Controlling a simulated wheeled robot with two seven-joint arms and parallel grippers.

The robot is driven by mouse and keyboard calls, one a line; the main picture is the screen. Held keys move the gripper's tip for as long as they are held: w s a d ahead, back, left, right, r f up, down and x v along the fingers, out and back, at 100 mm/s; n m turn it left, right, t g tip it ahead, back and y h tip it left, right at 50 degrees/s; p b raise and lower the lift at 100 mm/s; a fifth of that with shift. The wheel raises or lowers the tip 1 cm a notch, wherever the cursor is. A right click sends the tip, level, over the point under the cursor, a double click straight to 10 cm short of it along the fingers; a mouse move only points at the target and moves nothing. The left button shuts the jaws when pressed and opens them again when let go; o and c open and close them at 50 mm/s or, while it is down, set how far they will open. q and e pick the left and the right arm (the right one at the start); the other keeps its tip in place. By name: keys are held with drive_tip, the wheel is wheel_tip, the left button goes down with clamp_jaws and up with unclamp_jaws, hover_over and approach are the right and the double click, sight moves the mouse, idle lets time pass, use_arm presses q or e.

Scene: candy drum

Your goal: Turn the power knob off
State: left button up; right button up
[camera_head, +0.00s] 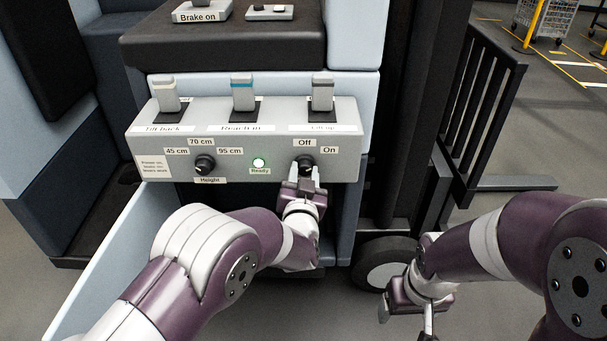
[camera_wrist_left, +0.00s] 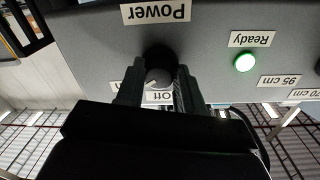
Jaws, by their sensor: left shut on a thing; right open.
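The power knob (camera_head: 305,161) is a small black knob on the right of the grey control panel (camera_head: 240,150), below the "Off" label and beside "On". My left gripper (camera_head: 304,176) reaches it from below and is shut on it. In the left wrist view the power knob (camera_wrist_left: 158,72) sits between the two fingers of the left gripper (camera_wrist_left: 157,90), under an upside-down "Power" label. The fingers hide part of the knob, so its exact setting is hard to tell. My right gripper (camera_head: 408,312) is open and empty at the lower right, away from the panel.
A green Ready light (camera_head: 259,163) is lit beside the power knob. A height knob (camera_head: 204,164) is further left. Three levers, including a blue-banded one (camera_head: 242,92), stand above the panel. Black fork bars (camera_head: 480,110) and a wheel (camera_head: 384,262) are at the right.

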use_arm(q)
drive_tip(key=n+b, duration=0.3)
drive_tip(key=shift+d+n, duration=0.1)
drive_tip(key=shift+n, duration=0.3)
drive_tip(key=n+b, duration=0.3)
drive_tip(key=shift+r+n+b, duration=0.1)
drive_tip(key=shift+n+b, duration=0.2)
drive_tip(key=n+b, duration=0.3)
drive_tip(key=shift+r+n+t, duration=0.2)
drive_tip(key=shift+n+t, duration=0.1)
drive_tip(key=shift+r+n+b, duration=0.2)
drive_tip(key=shift+n+b, duration=0.4)
drive_tip(key=shift+b, duration=0.05)
drive_tip(key=o, duration=1)
drive_tip(key=shift+w+f, duration=0.25)
drive_tip(key=shift+f, duration=0.2)
drive_tip(key=s+p, duration=0.1)
drive_tip(key=s, duration=1.1)
drive_tip(key=shift+s+f, duration=0.25)
drive_tip(key=shift+s, duration=0.1)
